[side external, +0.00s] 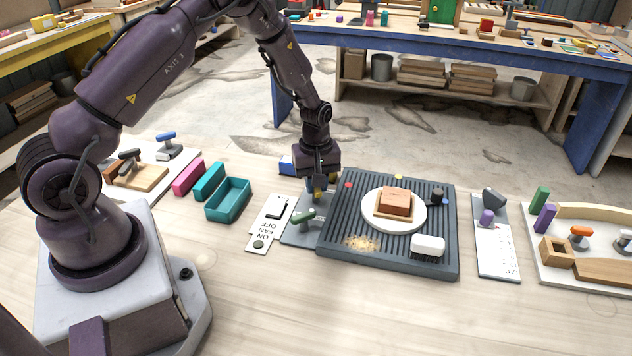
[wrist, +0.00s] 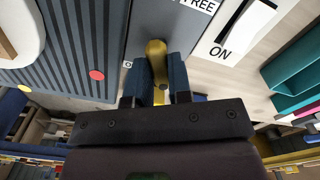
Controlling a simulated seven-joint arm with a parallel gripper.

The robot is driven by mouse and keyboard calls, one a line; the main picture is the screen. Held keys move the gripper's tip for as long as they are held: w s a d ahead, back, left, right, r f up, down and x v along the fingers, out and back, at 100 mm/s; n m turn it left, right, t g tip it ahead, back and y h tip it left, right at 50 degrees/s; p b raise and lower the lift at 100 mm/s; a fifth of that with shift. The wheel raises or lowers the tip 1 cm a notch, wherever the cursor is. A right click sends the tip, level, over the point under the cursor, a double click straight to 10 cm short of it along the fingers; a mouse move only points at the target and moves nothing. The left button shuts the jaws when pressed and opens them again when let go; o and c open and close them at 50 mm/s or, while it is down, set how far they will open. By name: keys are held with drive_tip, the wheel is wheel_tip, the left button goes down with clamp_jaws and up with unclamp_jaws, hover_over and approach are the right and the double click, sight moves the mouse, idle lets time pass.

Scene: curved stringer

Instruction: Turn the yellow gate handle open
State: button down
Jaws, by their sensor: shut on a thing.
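The yellow gate handle (wrist: 156,50) stands between my gripper's two dark fingers in the wrist view. My gripper (wrist: 158,75) is shut on it. In the side view my gripper (side external: 320,184) reaches down to the far end of a grey plate (side external: 296,238), left of the ribbed board. Only small bits of yellow show there by the fingers, and the rest of the handle is hidden.
The dark ribbed board (side external: 340,228) carries a white plate (side external: 379,222) with a brown-topped block (side external: 395,202), a white brush (side external: 428,245) and crumbs. A fan switch panel (side external: 268,222) and a teal tray (side external: 228,200) stand left. Bare tabletop lies in front.

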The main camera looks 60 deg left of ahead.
drive_tip(key=m, duration=1.1)
drive_tip(key=shift+m, duration=1.8)
drive_tip(key=c, duration=1)
unclamp_jaws()
drive_tip(key=shift+c, duration=0.2)
drive_tip(key=shift+r, duration=0.1)
wheel_tip(320, 180, up, 13)
